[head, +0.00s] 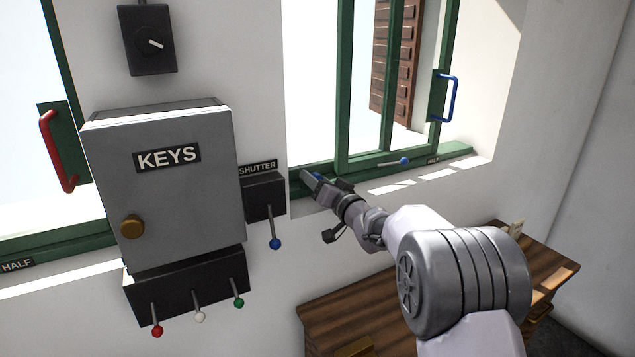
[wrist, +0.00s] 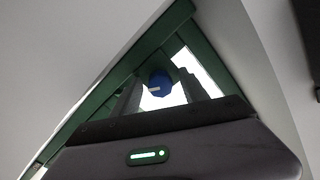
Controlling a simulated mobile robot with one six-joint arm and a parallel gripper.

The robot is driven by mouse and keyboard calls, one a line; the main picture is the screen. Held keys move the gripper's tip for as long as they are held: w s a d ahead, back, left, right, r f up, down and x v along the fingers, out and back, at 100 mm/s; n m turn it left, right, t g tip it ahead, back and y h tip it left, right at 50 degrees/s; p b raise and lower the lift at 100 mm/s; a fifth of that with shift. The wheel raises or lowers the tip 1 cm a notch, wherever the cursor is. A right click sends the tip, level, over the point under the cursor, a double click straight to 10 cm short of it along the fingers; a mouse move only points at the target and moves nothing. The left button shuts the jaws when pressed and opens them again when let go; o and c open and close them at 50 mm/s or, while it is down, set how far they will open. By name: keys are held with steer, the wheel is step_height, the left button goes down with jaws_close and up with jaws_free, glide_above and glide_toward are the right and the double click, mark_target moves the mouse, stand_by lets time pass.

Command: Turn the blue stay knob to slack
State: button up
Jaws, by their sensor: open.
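The blue stay knob (wrist: 159,84) is a faceted blue knob with a pale mark on its face. In the wrist view it shows between the two fingers of my gripper (wrist: 160,97), with a gap visible on at least the right side. In the head view my gripper (head: 325,184) is at the green window frame's lower left corner, and a little of the blue knob (head: 318,176) shows at its tip. My gripper is open. I cannot tell whether a finger touches the knob. The slack marking is not visible.
A grey KEYS cabinet (head: 195,200) and a SHUTTER box (head: 264,188) with a blue-tipped lever (head: 275,243) are left of my gripper. A blue-tipped rod (head: 404,161) lies along the sill. A blue handle (head: 453,98) is on the right sash. A wooden desk (head: 335,315) stands below.

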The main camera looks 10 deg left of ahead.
jaws_close()
